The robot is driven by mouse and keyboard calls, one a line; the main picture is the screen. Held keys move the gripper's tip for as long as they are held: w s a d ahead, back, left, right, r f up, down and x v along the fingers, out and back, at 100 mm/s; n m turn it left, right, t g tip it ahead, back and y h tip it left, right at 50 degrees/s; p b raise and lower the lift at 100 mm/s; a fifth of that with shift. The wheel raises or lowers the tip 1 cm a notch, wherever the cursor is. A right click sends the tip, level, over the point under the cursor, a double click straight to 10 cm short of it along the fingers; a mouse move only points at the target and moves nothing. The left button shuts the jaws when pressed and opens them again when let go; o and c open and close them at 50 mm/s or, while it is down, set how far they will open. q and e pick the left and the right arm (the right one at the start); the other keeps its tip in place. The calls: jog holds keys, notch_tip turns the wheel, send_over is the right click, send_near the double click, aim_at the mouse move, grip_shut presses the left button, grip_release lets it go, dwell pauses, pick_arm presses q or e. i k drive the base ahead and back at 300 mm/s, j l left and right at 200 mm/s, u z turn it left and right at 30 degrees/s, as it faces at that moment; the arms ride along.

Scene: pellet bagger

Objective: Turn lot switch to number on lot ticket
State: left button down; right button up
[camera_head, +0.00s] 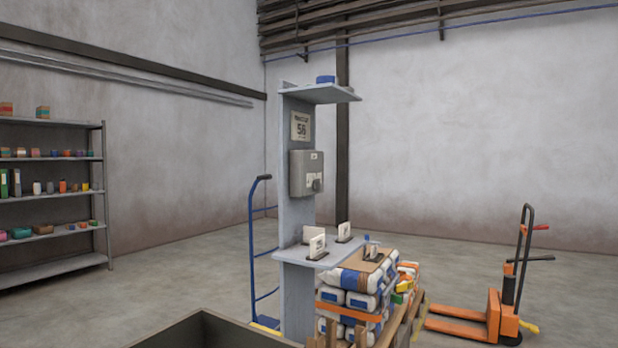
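A grey switch box (301,174) is mounted on the side of a grey post stand (297,225). A dark knob (317,185) sits at its lower right; its setting is too small to read. A sign (300,126) above the box seems to read 56. On the stand's lower shelf (306,257) stand a white card (317,244) in a dark holder and a second white card (344,230) behind it. The writing on both cards is too small to read, so I cannot tell which is the lot ticket. Neither of my grippers is in view.
A pallet stacked with white and blue bags (358,281) stands right of the post. An orange pallet jack (494,312) is further right, a blue hand truck (251,235) behind the post. Shelving (105,190) lines the left. A dark open bin (203,328) is in front. Floor at left is clear.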

aim_at(317, 184)
jog(key=l+u, duration=0.25)
jog(key=l, duration=0.55)
jog(key=l+u, duration=0.25)
jog(key=l, duration=0.5)
jog(key=u, duration=0.25)
jog(key=i+l+u, duration=0.85)
jog(key=k, duration=0.05)
